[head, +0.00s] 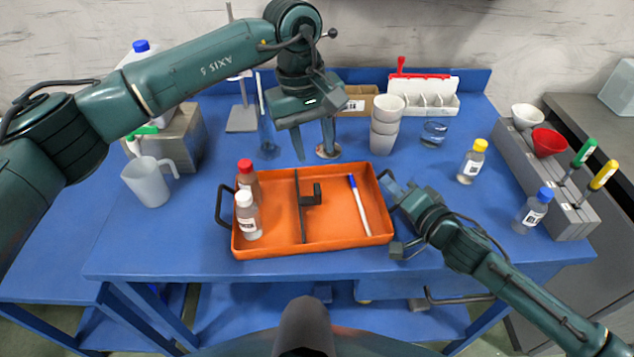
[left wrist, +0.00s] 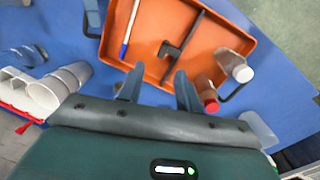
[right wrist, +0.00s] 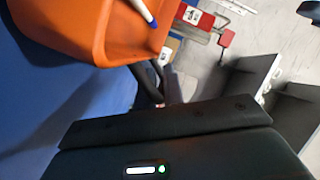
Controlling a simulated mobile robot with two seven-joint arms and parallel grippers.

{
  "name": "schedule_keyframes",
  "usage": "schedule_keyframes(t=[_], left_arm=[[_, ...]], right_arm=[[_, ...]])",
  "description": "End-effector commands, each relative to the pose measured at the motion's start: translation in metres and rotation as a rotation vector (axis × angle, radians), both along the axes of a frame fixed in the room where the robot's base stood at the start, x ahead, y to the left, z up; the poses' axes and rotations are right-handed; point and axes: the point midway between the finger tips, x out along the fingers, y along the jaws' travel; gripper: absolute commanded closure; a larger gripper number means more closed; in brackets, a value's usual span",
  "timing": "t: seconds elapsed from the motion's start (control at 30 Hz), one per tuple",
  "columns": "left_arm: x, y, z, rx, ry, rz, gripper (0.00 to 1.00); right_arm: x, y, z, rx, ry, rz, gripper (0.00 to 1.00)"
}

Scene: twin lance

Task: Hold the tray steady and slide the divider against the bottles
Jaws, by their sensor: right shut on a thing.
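The orange tray (head: 335,228) lies on the blue table, with a black handle at each end. A dark divider (head: 299,205) with a grip tab (head: 311,195) crosses it. Left of the divider stand a red-capped bottle (head: 248,181) and a white-capped bottle (head: 248,218), with a gap between them and the divider. A blue-capped pen (head: 360,203) lies right of it. My left gripper (head: 315,154) is open and empty above the tray's far edge; its fingers also show in the left wrist view (left wrist: 158,88). My right gripper (head: 394,190) is shut on the tray's right handle.
A grey jug (head: 150,181) stands left of the tray. Stacked cups (head: 384,125), a glass beaker (head: 433,133) and a white rack (head: 420,95) stand behind. A yellow-capped bottle (head: 472,164) and a blue-capped bottle (head: 533,211) stand right, beside a grey holder (head: 570,215).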

Motion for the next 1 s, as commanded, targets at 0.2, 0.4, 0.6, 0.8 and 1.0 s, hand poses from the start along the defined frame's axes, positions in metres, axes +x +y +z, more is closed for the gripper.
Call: schedule_keyframes(t=[0.2, 0.4, 0.6, 0.8, 1.0], left_arm=[[0.000, -0.008, 0.012, 0.124, -0.040, -0.200, 0.65], [-0.001, -0.008, -0.009, 0.134, -0.039, -0.218, 0.65], [-0.002, -0.008, -0.051, 0.132, -0.037, -0.219, 0.65], [-0.001, -0.008, -0.086, 0.131, -0.037, -0.216, 0.65], [-0.001, -0.008, -0.103, 0.131, -0.039, -0.217, 0.65]], right_arm=[[0.000, -0.001, -0.001, 0.000, 0.004, -0.003, 1.00], [0.000, -0.001, -0.001, 0.000, 0.004, -0.003, 1.00], [0.000, -0.001, -0.001, 0.000, 0.004, -0.003, 1.00], [0.000, -0.001, -0.001, 0.000, 0.004, -0.003, 1.00], [0.000, -0.001, -0.001, 0.000, 0.003, -0.003, 1.00]])
